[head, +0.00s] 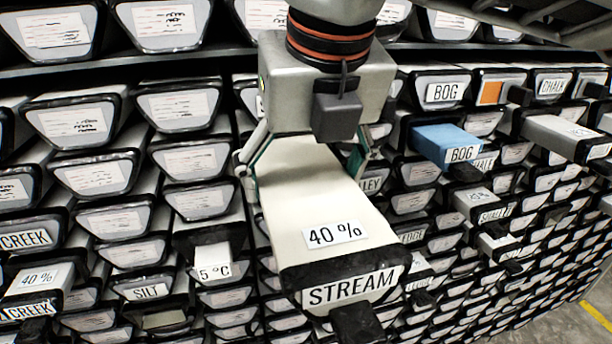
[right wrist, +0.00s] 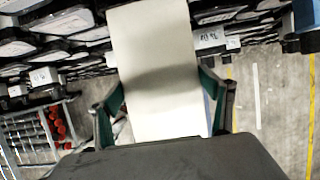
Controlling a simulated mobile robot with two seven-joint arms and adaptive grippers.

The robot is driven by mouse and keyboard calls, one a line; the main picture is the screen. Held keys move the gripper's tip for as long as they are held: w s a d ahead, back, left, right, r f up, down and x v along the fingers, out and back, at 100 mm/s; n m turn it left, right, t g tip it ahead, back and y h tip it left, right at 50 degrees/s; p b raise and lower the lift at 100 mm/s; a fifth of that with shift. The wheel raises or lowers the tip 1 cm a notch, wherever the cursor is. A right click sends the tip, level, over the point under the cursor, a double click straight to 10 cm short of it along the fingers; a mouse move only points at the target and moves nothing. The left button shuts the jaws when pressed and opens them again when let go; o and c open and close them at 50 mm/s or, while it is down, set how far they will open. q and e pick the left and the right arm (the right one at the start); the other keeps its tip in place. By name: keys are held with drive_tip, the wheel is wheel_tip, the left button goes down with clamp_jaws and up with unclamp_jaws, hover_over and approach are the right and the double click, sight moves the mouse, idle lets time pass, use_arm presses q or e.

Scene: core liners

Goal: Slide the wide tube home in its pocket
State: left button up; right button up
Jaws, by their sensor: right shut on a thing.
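The wide tube (head: 318,205) is a broad off-white liner with a "40 %" label, a black end cap marked "STREAM" and a black pull block. It sticks out of the rack towards the lower middle of the head view. My right gripper (head: 303,168) straddles it from above, with one finger against each side, and is shut on it. In the right wrist view the tube (right wrist: 160,65) runs up between the green-padded fingers (right wrist: 165,108). The gripper hides its rear part in the head view, so I cannot see its pocket or how deep it sits. My left gripper is out of view.
The rack of black-rimmed pockets (head: 95,175) fills the view. A blue "BOG" tube (head: 447,142), a grey tube (head: 560,133) and a small "5 °C" tube (head: 212,262) stick out nearby. Concrete floor (head: 560,330) shows at the lower right.

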sight(290, 147)
drive_tip(key=shift+w+a+r+p, duration=0.1)
drive_tip(key=shift+w+a+p, duration=0.15)
drive_tip(key=shift+w, duration=0.65)
drive_tip(key=shift+w+a+r+p, duration=0.15)
drive_tip(key=shift+w+a, duration=0.2)
drive_tip(key=shift+w, duration=0.55)
drive_tip(key=shift+w+a+f+p, duration=0.1)
drive_tip(key=shift+w+a+p, duration=0.15)
drive_tip(key=shift+w, duration=0.65)
idle(0.4)
drive_tip(key=shift+w+a, duration=0.2)
drive_tip(key=shift+w, duration=0.35)
drive_tip(key=shift+w+a, duration=0.2)
drive_tip(key=shift+w, duration=0.35)
drive_tip(key=o, duration=2.2)
drive_tip(key=shift+c, duration=0.2)
drive_tip(key=shift+f, duration=0.2)
drive_tip(key=shift+s+r, duration=0.1)
drive_tip(key=shift+r, duration=0.25)
drive_tip(key=v, duration=1.1)
drive_tip(key=shift+s+r, duration=0.2)
drive_tip(key=shift+r, duration=0.15)
drive_tip(key=shift+d, duration=0.1)
drive_tip(key=shift+c, duration=0.3)
